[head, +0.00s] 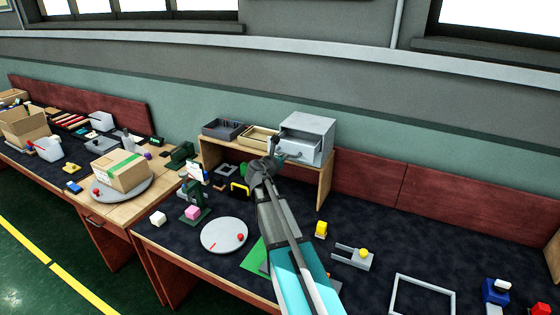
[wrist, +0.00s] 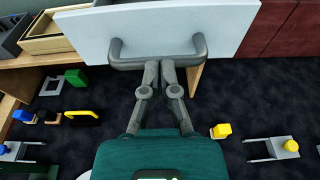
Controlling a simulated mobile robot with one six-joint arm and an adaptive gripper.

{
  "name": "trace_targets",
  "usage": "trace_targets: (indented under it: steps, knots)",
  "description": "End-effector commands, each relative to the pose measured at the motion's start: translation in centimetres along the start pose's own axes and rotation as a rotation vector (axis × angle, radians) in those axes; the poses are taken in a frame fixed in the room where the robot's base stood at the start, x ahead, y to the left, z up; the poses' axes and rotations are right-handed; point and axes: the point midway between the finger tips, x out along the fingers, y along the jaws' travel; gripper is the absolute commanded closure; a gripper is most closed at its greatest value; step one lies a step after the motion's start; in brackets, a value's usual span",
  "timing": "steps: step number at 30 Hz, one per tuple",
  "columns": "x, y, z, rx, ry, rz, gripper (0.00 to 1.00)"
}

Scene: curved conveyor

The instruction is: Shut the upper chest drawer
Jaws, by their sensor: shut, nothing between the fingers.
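The light grey chest (head: 312,124) stands on the wooden shelf at the back of the bench. One drawer (head: 303,152) sticks out of its front, its open top showing; whether a second drawer lies below is hard to tell. In the wrist view the pale drawer front (wrist: 215,22) fills the top, with a dark bar handle (wrist: 190,59) across it. My gripper (wrist: 163,63) is shut and empty, its fingertips together at the middle of the handle. They overlap the bar in the picture; contact is not certain. In the head view my gripper (head: 274,150) is at the drawer's left front.
A dark tray (head: 223,129) and a wooden tray (head: 258,138) stand left of the chest on the shelf (head: 324,180). Below lie a round grey plate (head: 222,236), a yellow block (head: 321,229) and several small fixtures. The dark bench top (head: 430,230) is mostly clear to the right.

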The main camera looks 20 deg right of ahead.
Motion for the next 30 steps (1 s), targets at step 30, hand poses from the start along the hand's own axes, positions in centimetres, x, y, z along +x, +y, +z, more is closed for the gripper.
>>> trace_targets:
  steps: [30]
  knots:
    - [10.0,0.2,2.3,-0.002,-0.002,-0.001,1.00]
